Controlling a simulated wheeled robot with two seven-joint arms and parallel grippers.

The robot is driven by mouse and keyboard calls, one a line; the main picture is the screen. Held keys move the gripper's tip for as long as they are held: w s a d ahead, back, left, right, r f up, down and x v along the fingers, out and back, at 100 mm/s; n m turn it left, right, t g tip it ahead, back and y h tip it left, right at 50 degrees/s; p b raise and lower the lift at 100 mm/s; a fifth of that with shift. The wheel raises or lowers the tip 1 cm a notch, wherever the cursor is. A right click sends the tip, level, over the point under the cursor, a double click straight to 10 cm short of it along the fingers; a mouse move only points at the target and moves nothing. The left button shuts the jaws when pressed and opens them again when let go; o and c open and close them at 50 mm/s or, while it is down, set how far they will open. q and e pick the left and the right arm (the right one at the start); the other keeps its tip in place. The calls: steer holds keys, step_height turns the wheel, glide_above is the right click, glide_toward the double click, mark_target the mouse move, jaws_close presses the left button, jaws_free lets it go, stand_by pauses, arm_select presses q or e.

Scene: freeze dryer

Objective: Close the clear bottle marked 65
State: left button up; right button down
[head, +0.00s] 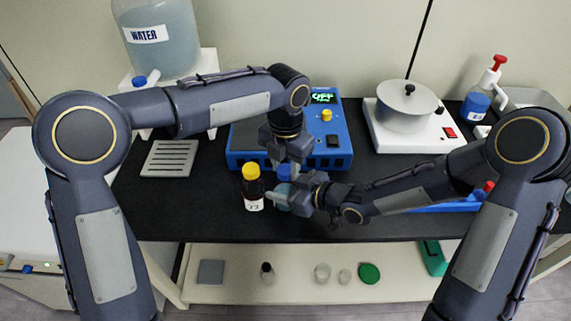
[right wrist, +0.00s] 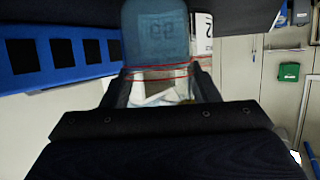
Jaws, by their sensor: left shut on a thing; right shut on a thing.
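The clear bottle (head: 283,201) stands on the black bench top in front of the blue device, partly hidden by my right gripper. A blue cap (head: 285,171) is at the bottle's top. My left gripper (head: 287,163) points down from above and is shut on the cap. Whether the cap is seated on the thread cannot be told.
The blue device (head: 338,150) is right behind. A water tank (head: 157,50), a grey slotted plate (head: 168,158) and a white machine (head: 413,130) stand around. The front left bench top is clear.

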arm_select(q)
steer(key=shift+m, duration=0.5)
steer(key=o, duration=1)
steer(key=shift+c, duration=0.2)
steer(key=shift+s+d, duration=0.1)
steer(key=shift+d, duration=0.1)
steer(key=shift+r, duration=2.3)
steer(key=shift+c, duration=0.4)
